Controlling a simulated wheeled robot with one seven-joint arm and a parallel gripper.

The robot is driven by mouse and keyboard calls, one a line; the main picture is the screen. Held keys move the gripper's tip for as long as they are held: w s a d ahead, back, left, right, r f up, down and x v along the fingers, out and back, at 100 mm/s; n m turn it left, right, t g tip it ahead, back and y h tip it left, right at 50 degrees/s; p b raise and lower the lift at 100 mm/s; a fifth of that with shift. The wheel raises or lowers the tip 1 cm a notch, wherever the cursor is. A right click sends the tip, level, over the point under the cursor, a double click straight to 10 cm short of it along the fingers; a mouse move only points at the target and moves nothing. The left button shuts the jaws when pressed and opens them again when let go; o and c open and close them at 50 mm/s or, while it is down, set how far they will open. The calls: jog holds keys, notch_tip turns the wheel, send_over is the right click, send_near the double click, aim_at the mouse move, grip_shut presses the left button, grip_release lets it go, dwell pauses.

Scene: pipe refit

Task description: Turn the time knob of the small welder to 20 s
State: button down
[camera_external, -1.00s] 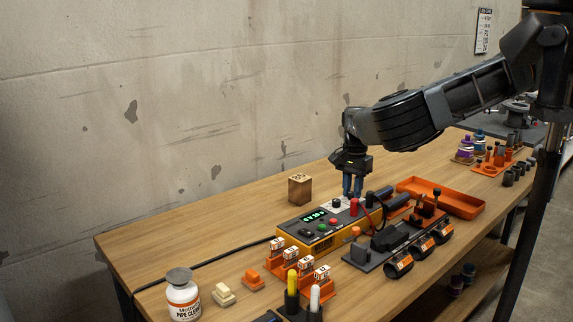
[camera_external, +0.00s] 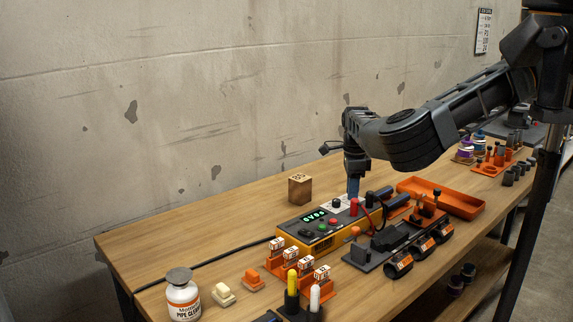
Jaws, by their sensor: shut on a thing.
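The small welder (camera_external: 292,243) is a yellow box with a dark top in the middle of the bench, seen in the external view. Its green display (camera_external: 314,217) is lit, but the text is too small to read surely. A black knob (camera_external: 337,203) shows on a pale dial plate towards the back. My gripper (camera_external: 353,191) points straight down at the welder's far right part, just right of that black knob. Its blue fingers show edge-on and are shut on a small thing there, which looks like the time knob. The knob itself and its pointer are hidden.
A red terminal (camera_external: 354,206) and a dark cable stand close by the fingers. A wooden block (camera_external: 300,188) stands behind the welder. An orange tray (camera_external: 465,206) lies to the right, and pipe clamps (camera_external: 399,265) in front. The bench's back left is clear.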

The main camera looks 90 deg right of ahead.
jog(key=shift+m, duration=1.2)
jog(key=c, duration=0.9)
grip_release()
jog(key=shift+r+b, duration=0.45)
jog(key=shift+r, duration=3.45)
